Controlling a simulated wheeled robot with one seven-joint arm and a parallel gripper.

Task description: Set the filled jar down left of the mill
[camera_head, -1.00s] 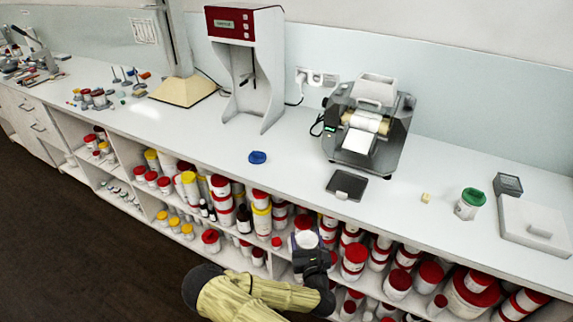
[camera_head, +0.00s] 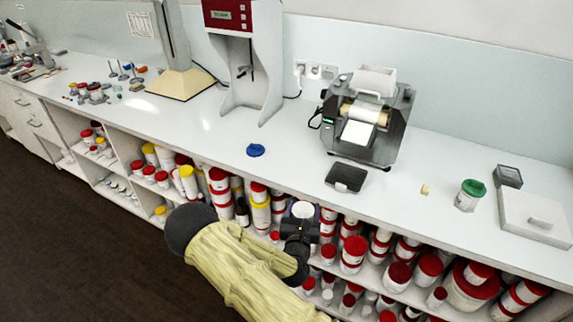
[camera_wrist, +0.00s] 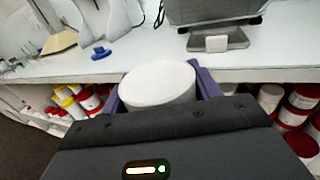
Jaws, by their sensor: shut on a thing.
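The filled jar (camera_head: 303,209) is in my gripper (camera_head: 300,222), just in front of the counter's front edge. In the wrist view the jar's white round top (camera_wrist: 158,82) shows between the purple fingers (camera_wrist: 160,98) and looks upright; its lower part is hidden. The mill (camera_head: 367,120), a grey machine with pale rollers, stands on the counter beyond and right of the jar. A dark flat tray (camera_head: 346,177) lies at the mill's front. The counter left of the mill is bare around a blue lid (camera_head: 255,150).
A tall white machine with a red top (camera_head: 229,15) stands at the back left. A green-lidded jar (camera_head: 470,195), a small yellowish block (camera_head: 425,189) and a white flat box (camera_head: 536,219) are at the right. Shelves of red-lidded jars (camera_head: 353,252) lie below the counter edge.

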